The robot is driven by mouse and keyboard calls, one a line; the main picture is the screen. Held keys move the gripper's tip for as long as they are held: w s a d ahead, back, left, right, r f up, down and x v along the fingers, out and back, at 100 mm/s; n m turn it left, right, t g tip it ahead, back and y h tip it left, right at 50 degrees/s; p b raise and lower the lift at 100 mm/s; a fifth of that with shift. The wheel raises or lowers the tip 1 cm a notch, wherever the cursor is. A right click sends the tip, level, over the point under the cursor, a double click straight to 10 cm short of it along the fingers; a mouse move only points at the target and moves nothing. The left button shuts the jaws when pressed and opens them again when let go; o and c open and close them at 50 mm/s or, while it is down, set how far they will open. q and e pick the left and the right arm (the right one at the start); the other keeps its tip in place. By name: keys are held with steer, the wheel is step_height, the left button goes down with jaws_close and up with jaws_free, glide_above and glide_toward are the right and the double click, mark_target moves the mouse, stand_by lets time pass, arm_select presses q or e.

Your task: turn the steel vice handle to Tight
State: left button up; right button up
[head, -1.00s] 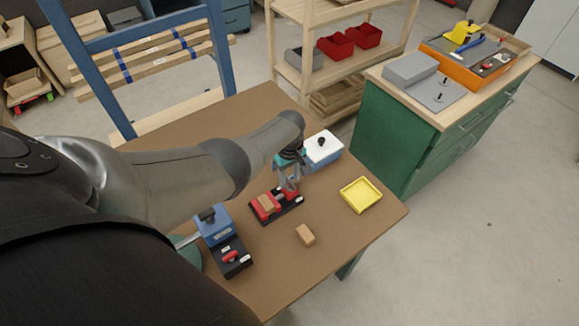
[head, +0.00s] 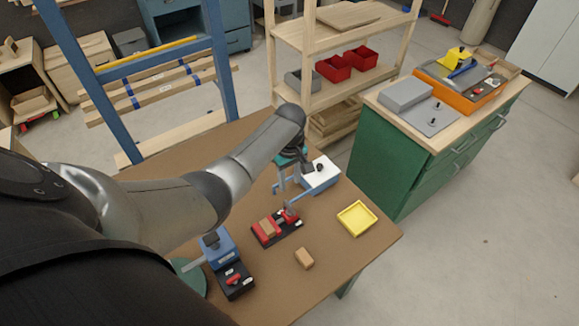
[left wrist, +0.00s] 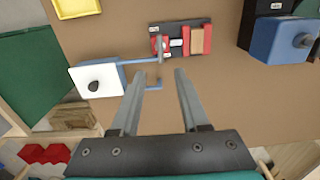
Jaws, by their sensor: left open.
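The red vice (head: 267,230) stands on a black base on the brown table, with a tan wooden block between its jaws. Its steel handle (head: 291,211) is at the vice's right end; in the left wrist view the handle (left wrist: 160,47) shows just beyond my fingertips. My left gripper (head: 287,190) is open and empty, a little above and behind the handle, apart from it. The left wrist view shows the two fingers of my left gripper (left wrist: 158,76) spread wide. The label on the vice (left wrist: 176,43) is too small to read. My right gripper is not seen.
A blue box with a white top (head: 318,172) and black knob stands close behind the gripper. A blue fixture (head: 221,252) is left of the vice. A loose wooden block (head: 304,258) and yellow tray (head: 356,218) lie to the right. The green cabinet (head: 385,165) stands beyond.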

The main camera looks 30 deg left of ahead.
arm_select(q)
steer(key=shift+r, duration=1.5)
